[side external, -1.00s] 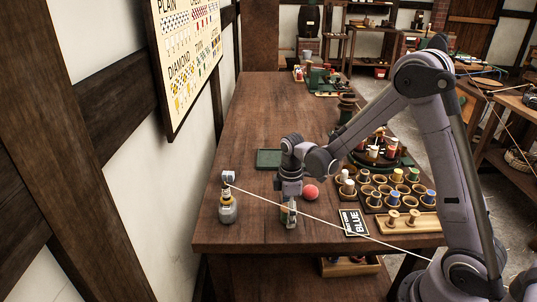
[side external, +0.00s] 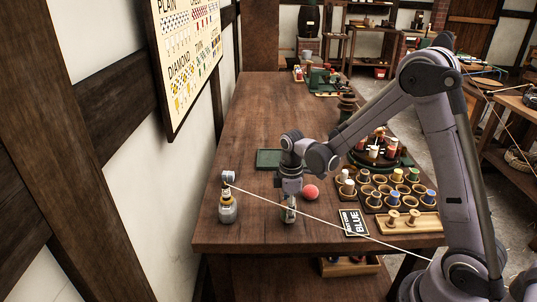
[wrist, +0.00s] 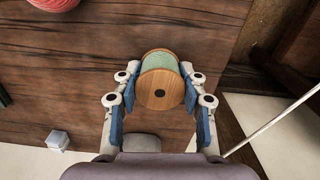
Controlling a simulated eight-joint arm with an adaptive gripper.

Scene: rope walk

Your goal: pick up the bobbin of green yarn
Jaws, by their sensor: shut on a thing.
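The bobbin of green yarn (wrist: 161,62) has pale green winding and wooden end discs with a dark centre hole. In the wrist view it sits between the blue-padded fingers of my gripper (wrist: 160,96), which are shut on its two sides. In the side external view my gripper (side external: 289,207) points down near the front of the wooden table, and the bobbin is mostly hidden by the fingers. I cannot tell whether it is clear of the tabletop.
A red ball (side external: 311,192) lies close right of my gripper. A grey-based bottle-like item (side external: 228,210) stands to the left. A pale line crosses in front of my gripper. A green tray (side external: 269,158) lies behind.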

